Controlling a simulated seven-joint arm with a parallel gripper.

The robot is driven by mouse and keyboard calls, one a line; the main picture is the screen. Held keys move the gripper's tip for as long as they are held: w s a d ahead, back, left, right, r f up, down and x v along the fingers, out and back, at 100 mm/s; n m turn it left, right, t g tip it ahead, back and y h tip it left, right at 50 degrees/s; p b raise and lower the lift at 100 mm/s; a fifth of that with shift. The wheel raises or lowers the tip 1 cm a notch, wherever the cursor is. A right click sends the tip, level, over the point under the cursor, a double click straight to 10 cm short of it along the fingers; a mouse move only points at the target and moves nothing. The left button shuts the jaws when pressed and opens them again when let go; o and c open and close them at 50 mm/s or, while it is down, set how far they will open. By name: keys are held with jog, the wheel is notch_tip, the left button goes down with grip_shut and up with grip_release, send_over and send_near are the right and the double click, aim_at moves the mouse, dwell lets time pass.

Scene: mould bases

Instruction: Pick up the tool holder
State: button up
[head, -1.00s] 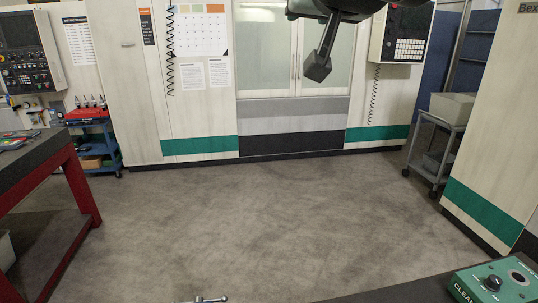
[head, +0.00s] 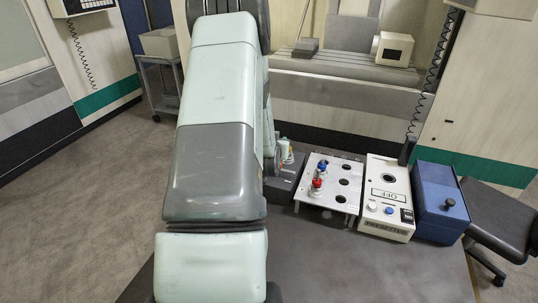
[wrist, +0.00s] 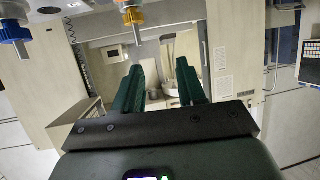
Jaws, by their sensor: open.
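Two tool holders, one with a blue top (head: 322,167) and one with a red top (head: 316,186), stand in the left row of a light grey rack plate (head: 343,206) in the head view. In the wrist view, a blue and yellow part (wrist: 14,32) and an orange-ended part (wrist: 132,14) show at the top edge; I cannot tell which holders they are. My gripper (wrist: 158,74) is open, with two dark green fingers apart and nothing between them. In the head view my own arm hides the gripper.
Right of the rack stand a white presetter box with an OFF sign (head: 388,190) and a blue box (head: 440,210). A black stool (head: 497,220) is at the far right. The dark bench top (head: 400,272) is clear in front of the boxes.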

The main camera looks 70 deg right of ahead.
jog(key=shift+g, duration=0.3)
jog(key=d+f, duration=0.1)
jog(key=s+d+f, duration=0.2)
jog(key=d+f, duration=0.1)
jog(key=shift+s, duration=0.15)
jog(key=shift+x, duration=3.2)
grip_shut()
jog(key=shift+a, duration=0.1)
